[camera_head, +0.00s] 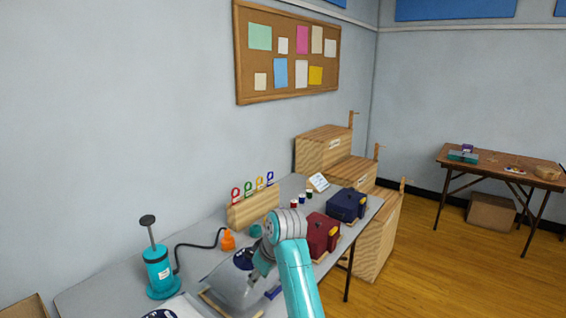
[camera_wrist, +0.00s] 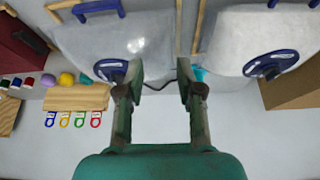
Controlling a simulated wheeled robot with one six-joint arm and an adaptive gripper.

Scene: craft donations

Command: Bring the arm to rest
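My gripper (camera_head: 262,258) is over the grey table (camera_head: 98,292), above a clear bag with a dark blue round cap (camera_head: 242,259). In the wrist view my gripper (camera_wrist: 159,75) has its two fingers apart, with nothing between them. Two pale, clear bags lie beyond the fingertips, the left one (camera_wrist: 85,40) with its blue cap (camera_wrist: 110,70) beside the left finger and the right one (camera_wrist: 240,35) with its own blue cap (camera_wrist: 271,65). My arm hides part of the near table in the head view.
A teal pump (camera_head: 160,272) with a black hose stands at the left. A wooden rack (camera_head: 254,209) holds colored padlocks at the wall side. A red case (camera_head: 322,235) and a blue case (camera_head: 346,205) stand right of my arm. Wooden boxes (camera_head: 378,235) stand beyond the table.

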